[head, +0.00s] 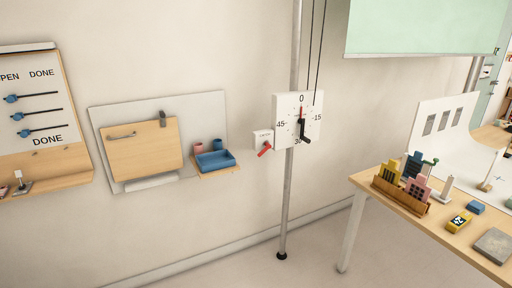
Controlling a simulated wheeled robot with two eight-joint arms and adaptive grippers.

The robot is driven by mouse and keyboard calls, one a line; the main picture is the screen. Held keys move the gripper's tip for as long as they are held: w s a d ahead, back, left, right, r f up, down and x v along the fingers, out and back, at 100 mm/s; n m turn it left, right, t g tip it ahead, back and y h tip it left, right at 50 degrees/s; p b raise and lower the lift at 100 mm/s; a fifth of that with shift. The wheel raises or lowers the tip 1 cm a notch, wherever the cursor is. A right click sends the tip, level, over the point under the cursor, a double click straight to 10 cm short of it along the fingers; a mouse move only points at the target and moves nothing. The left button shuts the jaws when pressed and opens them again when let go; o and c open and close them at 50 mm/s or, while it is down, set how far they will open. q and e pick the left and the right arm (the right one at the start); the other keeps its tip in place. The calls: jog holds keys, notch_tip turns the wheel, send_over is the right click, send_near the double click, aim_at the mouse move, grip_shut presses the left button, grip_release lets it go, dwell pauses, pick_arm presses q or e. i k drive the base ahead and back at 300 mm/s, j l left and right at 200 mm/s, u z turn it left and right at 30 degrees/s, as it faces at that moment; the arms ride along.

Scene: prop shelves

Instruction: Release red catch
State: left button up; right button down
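The red catch (265,149) is a small red lever on a white box (262,138), on the left side of the pole. It slants down to the left. Just right of it a white dial (284,106) with numbers and a black knob is fixed to the grey pole (287,200). Neither of my grippers shows in the head view.
A wooden flap panel (140,150) and a small shelf with a blue tray (215,160) are on the wall to the left. A slider board (35,85) is at far left. A table (440,232) with props stands at right. Floor by the pole is clear.

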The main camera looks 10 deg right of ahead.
aim_at(267, 144)
jog(key=i+j+z, duration=0.1)
jog(key=i, duration=1.25)
